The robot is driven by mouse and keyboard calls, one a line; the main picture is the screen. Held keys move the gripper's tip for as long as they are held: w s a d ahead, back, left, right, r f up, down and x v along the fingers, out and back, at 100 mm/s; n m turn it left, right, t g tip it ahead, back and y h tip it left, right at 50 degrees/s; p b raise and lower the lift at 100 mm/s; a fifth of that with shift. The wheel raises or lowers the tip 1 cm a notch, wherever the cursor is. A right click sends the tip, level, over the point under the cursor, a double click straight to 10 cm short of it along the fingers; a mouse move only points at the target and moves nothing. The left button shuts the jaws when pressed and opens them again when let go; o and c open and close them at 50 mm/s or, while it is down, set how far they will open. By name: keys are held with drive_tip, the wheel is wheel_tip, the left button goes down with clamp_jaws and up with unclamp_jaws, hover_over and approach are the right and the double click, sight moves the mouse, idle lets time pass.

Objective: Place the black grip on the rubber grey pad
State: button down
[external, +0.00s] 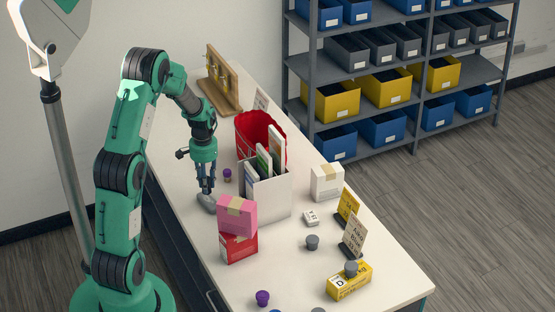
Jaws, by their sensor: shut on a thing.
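My gripper (206,189) points down over the left part of the table and is shut on a small dark thing. This fits the black grip, but the dark fingers mostly hide it and its outline is unclear. A rounded grey piece (208,204), which fits the rubber grey pad, lies on the table right under the fingertips. I cannot tell whether the held thing touches it.
A purple knob (227,175) stands close to my gripper. A pink box (237,215) on a red box (239,247), a white file holder (266,190) and a red bin (247,132) stand to the right. A wooden rack (222,85) is at the back.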

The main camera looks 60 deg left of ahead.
drive_tip(key=shift+w+a, duration=0.15)
drive_tip(key=shift+f, duration=1.75)
drive_tip(key=shift+f, duration=0.15)
drive_tip(key=c, duration=1.4)
unclamp_jaws()
wheel_tip(320, 180, up, 12)
drive_tip(key=shift+w+a+r, duration=0.1)
drive_tip(key=shift+r, duration=0.05)
